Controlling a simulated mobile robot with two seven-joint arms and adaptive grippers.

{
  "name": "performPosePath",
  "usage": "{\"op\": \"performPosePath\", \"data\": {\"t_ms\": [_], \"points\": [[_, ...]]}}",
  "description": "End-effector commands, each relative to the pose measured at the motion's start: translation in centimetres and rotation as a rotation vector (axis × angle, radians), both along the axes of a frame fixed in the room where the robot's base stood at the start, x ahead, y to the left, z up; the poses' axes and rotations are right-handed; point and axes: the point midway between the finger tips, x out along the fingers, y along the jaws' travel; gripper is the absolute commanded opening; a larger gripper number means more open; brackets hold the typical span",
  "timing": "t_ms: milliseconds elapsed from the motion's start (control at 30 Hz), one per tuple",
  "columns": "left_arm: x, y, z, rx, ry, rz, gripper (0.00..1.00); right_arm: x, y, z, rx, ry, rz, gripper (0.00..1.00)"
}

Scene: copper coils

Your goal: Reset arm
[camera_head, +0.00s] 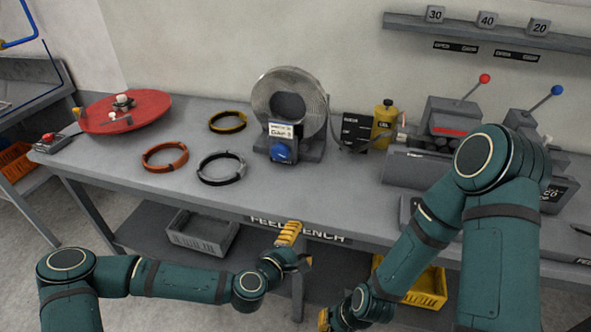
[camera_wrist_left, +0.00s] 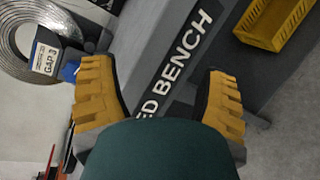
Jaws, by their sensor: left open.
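My left gripper (camera_head: 290,236) is in front of the bench's front edge, by the "FEED BENCH" lettering. In the left wrist view its two yellow fingers (camera_wrist_left: 160,98) stand wide apart with nothing between them. My right gripper (camera_head: 324,318) is low at the bottom of the head view, below the bench top. Only a small yellow part of it shows, so its jaws cannot be judged. On the grey bench (camera_head: 330,190) lie an orange coil (camera_head: 165,168), a black-and-yellow coil (camera_head: 228,130) and a silver coil with dark bands (camera_head: 222,181). No gripper touches them.
A red disc (camera_head: 126,112) sits at the bench's left end. A large metal reel (camera_head: 262,98) stands mid-bench, beside a yellow bottle (camera_head: 384,117). Lever machines (camera_head: 452,118) stand at right. A grey crate (camera_head: 203,244) and a yellow crate (camera_head: 432,290) are below.

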Motion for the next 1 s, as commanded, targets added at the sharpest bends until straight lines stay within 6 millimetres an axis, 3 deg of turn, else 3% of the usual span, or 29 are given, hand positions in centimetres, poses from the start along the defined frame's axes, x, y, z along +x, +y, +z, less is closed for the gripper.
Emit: {"op": "performPosePath", "data": {"t_ms": [167,267,400,467,600,800,1000], "points": [[-0.4,-0.3,-0.3,0.018,0.001,-0.018,0.75,-0.7,0.1,0.0,0.004,0.018,0.004,0.00],[-2.7,-1.3,-2.3,0.133,0.005,-0.127,0.75,-0.6,0.1,0.0,0.003,0.014,0.003,0.00],[-7.9,-1.1,-7.1,0.420,0.014,-0.381,0.75,-0.6,0.1,0.0,0.003,0.014,0.003,0.00],[-10.2,0.3,-9.0,0.554,0.020,-0.495,0.75,-0.6,0.1,0.0,0.003,0.014,0.003,0.00],[-13.8,5.1,-11.8,0.833,0.045,-0.720,0.75,-0.6,0.1,0.0,0.003,0.014,0.003,0.00],[-16.2,11.4,-12.2,1.065,0.090,-0.897,0.75,-0.6,0.1,0.0,0.003,0.014,0.003,0.00],[-16.9,13.5,-11.9,1.126,0.112,-0.948,0.75,-0.6,0.1,0.0,0.003,0.014,0.003,0.00]]}}
